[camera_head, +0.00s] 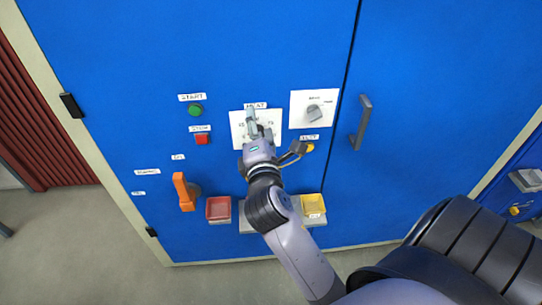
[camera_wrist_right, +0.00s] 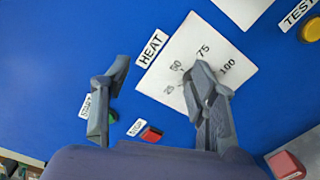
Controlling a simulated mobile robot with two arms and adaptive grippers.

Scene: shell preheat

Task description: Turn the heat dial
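The white heat plate (camera_head: 236,130) is on the blue cabinet front under a HEAT label (camera_head: 256,105). In the right wrist view the plate (camera_wrist_right: 215,80) shows the marks 25, 50, 75 and 100. My right gripper (camera_head: 259,128) is in front of this plate. In the right wrist view its two fingers (camera_wrist_right: 158,85) are wide apart, with nothing seen between them. The right-hand finger overlaps the plate near its marks. The heat dial's knob cannot be made out; the gripper covers that part of the plate. My left gripper is not in view.
A green START button (camera_head: 195,110) and a red STOP button (camera_head: 202,139) are left of the plate. A grey knob (camera_head: 314,111) on another plate and a yellow TEST button (camera_head: 310,147) are right. An orange lever (camera_head: 184,192), red tray (camera_head: 218,208) and yellow tray (camera_head: 313,204) sit lower.

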